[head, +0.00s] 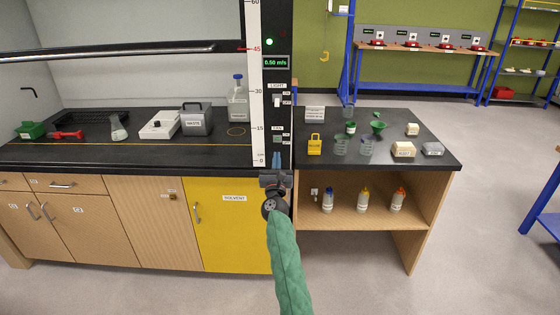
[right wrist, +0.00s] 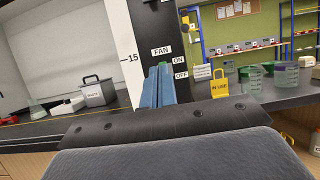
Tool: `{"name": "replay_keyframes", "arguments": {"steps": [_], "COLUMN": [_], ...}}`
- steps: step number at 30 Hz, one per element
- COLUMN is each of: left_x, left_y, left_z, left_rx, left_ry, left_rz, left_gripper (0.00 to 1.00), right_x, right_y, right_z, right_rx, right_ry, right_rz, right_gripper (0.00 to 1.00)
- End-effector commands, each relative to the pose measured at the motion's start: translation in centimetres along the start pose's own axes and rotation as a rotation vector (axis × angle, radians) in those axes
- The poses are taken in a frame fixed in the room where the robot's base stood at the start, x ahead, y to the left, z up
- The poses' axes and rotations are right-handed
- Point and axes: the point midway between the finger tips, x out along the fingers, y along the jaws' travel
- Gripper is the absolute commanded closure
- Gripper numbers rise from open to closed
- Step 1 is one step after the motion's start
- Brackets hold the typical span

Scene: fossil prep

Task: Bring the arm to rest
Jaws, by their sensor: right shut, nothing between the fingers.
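My right arm (head: 287,262) in its green sleeve reaches up from the bottom middle of the head view. My right gripper (head: 276,160) is at the front of the dark post, just below the FAN switch (head: 277,139). Its blue fingers are together and empty, and they show upright in the right wrist view (right wrist: 158,86). There the fingers stand just left of the ON and OFF labels. I cannot tell whether the fingertips touch the post. My left gripper is out of view.
The post (head: 275,80) carries a lit green lamp, a display reading 0.50 m/s and a LIGHT switch. The yellow solvent cabinet (head: 228,230) is below left. The right bench (head: 440,158) holds several beakers and boxes. Open floor (head: 490,220) lies to the right.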

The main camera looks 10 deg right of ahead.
Motion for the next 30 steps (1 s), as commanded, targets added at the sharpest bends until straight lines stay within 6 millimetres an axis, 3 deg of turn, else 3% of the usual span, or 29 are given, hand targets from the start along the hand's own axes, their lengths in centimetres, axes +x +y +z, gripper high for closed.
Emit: {"name": "replay_keyframes", "arguments": {"steps": [10, 14, 20, 30], "left_x": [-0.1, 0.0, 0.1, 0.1], "left_y": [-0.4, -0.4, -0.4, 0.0], "left_z": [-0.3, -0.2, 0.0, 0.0], "left_rx": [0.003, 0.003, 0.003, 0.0], "left_ry": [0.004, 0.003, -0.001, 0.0], "left_rz": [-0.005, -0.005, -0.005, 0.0], "left_gripper": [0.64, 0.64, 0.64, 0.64], "right_x": [-0.2, -1.9, -8.8, -24.7], "right_y": [0.0, 0.1, 0.9, 0.5], "right_z": [-0.1, -0.5, -2.1, -5.4], "right_rx": [-0.01, -0.119, -0.535, -1.303], "right_ry": [0.001, 0.011, 0.032, -0.007], "right_rz": [0.006, 0.069, 0.315, 0.844], "right_gripper": [1.0, 1.0, 1.0, 1.0]}}
